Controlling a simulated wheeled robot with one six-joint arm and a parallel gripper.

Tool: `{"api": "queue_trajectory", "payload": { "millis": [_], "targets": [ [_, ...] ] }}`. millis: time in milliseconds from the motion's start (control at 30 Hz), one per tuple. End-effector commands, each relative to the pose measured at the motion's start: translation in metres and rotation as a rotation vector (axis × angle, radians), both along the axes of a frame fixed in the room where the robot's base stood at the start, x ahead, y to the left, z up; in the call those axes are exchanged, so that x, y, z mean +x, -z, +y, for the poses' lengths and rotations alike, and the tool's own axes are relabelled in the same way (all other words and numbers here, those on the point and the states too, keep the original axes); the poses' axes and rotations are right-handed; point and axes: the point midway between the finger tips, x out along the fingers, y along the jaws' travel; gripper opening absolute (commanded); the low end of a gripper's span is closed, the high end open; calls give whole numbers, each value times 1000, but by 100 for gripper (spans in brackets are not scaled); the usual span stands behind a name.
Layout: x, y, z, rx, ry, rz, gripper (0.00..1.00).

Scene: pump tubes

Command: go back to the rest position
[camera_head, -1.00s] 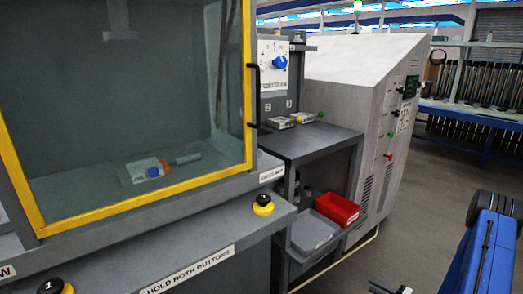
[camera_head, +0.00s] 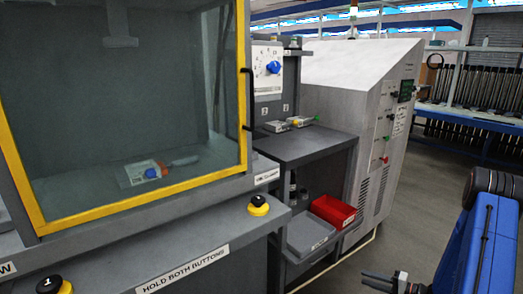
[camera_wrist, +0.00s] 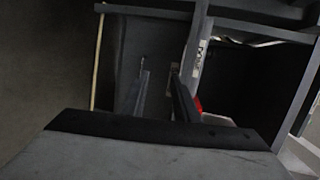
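My gripper (camera_head: 366,279) is at the bottom right of the head view, held out in front of the blue arm link and low beside the bench. Its two dark fingers also show in the wrist view (camera_wrist: 163,95), with a clear gap between them. Nothing is held in that gap. The gripper is open and empty, apart from the bench and the trays.
A grey tray (camera_head: 299,241) and a red bin (camera_head: 334,211) sit on the low shelf. Small fittings (camera_head: 290,123) lie on the bench top (camera_head: 309,146). A yellow-framed press window (camera_head: 243,100) stands left. Floor at right is open.

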Motion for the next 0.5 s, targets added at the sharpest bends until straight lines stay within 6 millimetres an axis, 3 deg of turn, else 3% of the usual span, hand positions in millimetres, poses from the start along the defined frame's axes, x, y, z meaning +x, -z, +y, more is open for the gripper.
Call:
{"api": "queue_trajectory", "payload": {
  "millis": [200, 500],
  "targets": [
    [-9, -63, 41, -36, -146, 29, 28],
    [-39, -137, 94, -122, -331, 90, 28]
  ]
}}
